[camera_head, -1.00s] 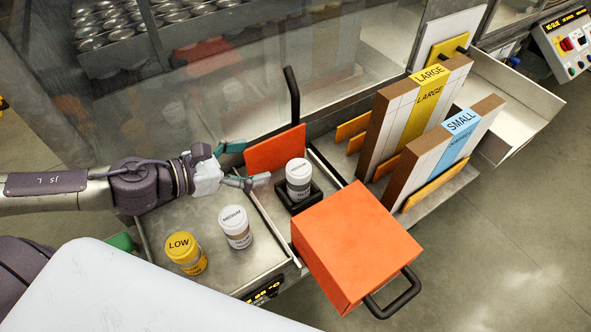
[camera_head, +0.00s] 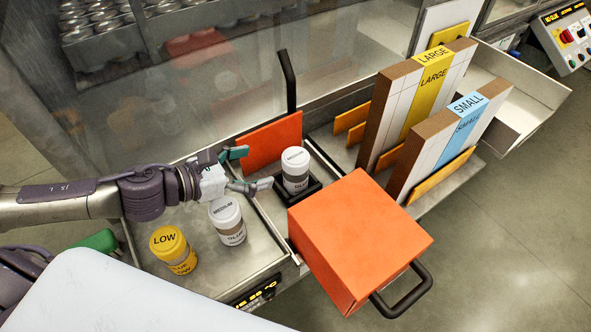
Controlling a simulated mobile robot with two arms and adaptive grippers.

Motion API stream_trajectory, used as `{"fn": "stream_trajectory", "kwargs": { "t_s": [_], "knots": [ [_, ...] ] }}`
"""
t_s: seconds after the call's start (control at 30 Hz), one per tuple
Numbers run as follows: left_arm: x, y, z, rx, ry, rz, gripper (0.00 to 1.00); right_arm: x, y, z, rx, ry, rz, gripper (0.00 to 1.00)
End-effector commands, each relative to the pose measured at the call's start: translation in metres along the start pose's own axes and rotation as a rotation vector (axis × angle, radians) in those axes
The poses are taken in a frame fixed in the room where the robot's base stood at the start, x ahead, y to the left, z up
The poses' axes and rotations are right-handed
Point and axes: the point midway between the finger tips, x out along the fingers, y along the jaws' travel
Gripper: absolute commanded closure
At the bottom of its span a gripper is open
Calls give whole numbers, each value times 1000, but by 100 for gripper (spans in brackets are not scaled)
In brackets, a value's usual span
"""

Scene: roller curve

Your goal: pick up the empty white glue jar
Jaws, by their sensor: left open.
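A white-lidded glue jar (camera_head: 295,169) stands upright in a small black square holder (camera_head: 314,186). Another white jar (camera_head: 228,221) with a lettered lid stands on the metal tray, in front of my left gripper. Both are lidded, so I cannot see whether either is empty. My left gripper (camera_head: 253,168) is open and empty, just left of the jar in the holder. One fingertip is near the orange panel and the other is close to the jar's left side, seemingly apart from it. My right gripper is not in view.
A yellow LOW jar (camera_head: 173,250) stands on the metal tray (camera_head: 211,268). An orange panel (camera_head: 269,143) rises behind the holder, and a large orange box (camera_head: 361,236) with a black handle stands at front right. LARGE (camera_head: 426,87) and SMALL (camera_head: 462,129) stacks stand farther right.

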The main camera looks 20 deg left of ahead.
Motion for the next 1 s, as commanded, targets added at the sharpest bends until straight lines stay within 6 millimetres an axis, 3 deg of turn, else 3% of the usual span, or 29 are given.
{"fn": "stream_trajectory", "kwargs": {
  "t_s": [0.4,0.63,0.8,1.0],
  "knots": [
    [44,-2,5,1,-3,-7,11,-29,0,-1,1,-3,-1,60],
    [60,-3,5,1,-1,-8,11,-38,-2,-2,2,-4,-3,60],
    [84,-5,10,1,-2,-9,11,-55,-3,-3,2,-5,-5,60],
    [104,-4,5,4,1,-8,11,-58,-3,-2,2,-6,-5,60]
  ]
}}
